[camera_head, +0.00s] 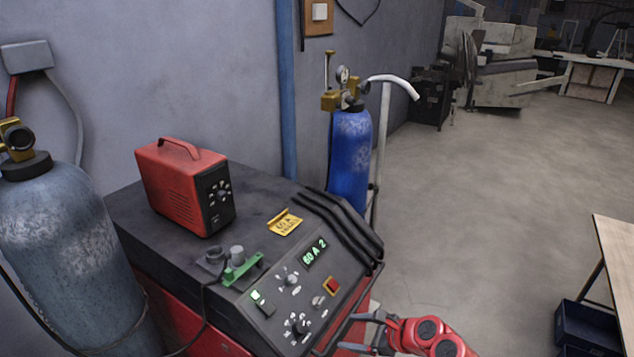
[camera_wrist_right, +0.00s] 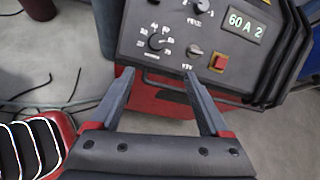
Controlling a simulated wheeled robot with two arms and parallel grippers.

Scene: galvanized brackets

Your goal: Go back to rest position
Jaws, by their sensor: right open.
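My right gripper (camera_head: 362,333) is at the bottom of the head view, in front of the lower right edge of the welding machine (camera_head: 160,230). In the right wrist view its two fingers (camera_wrist_right: 158,85) are spread apart with nothing between them. They point at the machine's control panel (camera_wrist_right: 170,68), which carries knobs, a red button (camera_wrist_right: 218,62) on a yellow plate and a green display (camera_wrist_right: 245,24) reading "60 A 2". I cannot tell from these views whether the fingertips touch the panel edge. My left gripper is not in view.
A red box unit (camera_head: 170,185) and a yellow tag (camera_head: 285,222) lie on the machine top. A grey gas cylinder (camera_head: 60,260) stands left, a blue one (camera_head: 350,160) behind. A table (camera_head: 615,245) with a dark bin (camera_head: 588,328) is at right. The floor between is clear.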

